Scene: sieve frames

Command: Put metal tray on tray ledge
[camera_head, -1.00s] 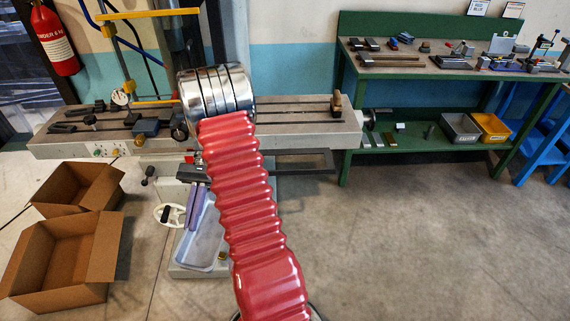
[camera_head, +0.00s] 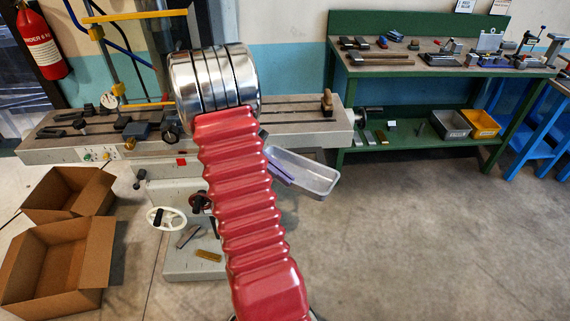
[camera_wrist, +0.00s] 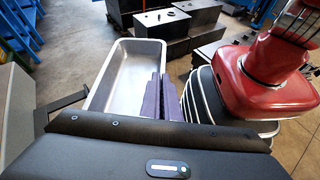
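The metal tray (camera_head: 312,180) is a shallow silver pan, right of my red arm in the head view and tilted there. In the wrist view the metal tray (camera_wrist: 127,75) lies ahead, its inside empty. My gripper (camera_wrist: 161,98) has purple fingers closed on the tray's right-hand wall. In the head view the gripper (camera_head: 279,172) is partly hidden by my arm. A dark bar, seemingly part of the tray ledge (camera_wrist: 58,103), shows left of the tray in the wrist view. The ledge is mostly hidden; I cannot tell whether the tray touches it.
The grey machine bed (camera_head: 300,112) stands behind the tray. A green workbench (camera_head: 345,95) is at the right, with grey and yellow bins (camera_head: 481,123) on its lower shelf. Cardboard boxes (camera_head: 60,265) sit at the left. The floor at the right front is clear.

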